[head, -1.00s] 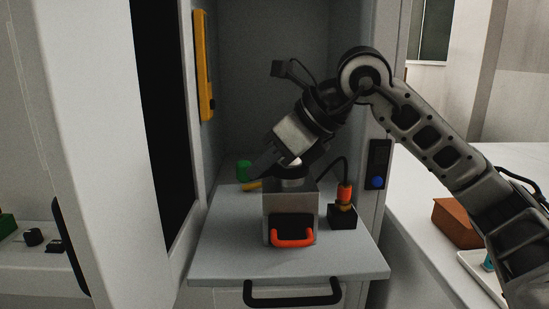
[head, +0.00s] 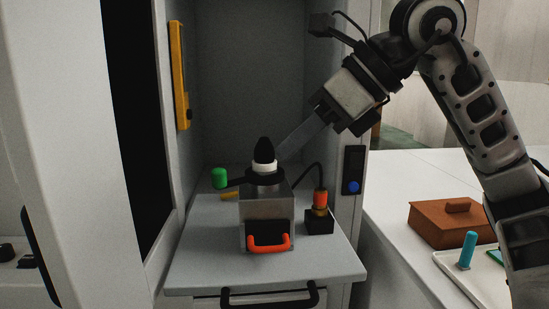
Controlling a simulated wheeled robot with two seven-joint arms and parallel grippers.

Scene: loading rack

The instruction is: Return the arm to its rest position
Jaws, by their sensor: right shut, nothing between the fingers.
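My right arm reaches in from the right side of the head view. Its gripper (head: 298,140) is shut and empty, its fingers pointing down and left, to the right of the black-topped knob. The black knob with a white collar (head: 264,152) stands upright on top of a grey metal box (head: 266,205) with a red handle. The fingertips look close to the white collar; I cannot tell whether they touch it. My left gripper is not in view.
The box stands on a pull-out shelf (head: 210,262) in an open cabinet. Beside it are a black connector block with an orange plug (head: 319,212) and a green cap (head: 219,177). A brown box (head: 448,224) and a white tray with a blue-green peg (head: 467,250) lie on the right table.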

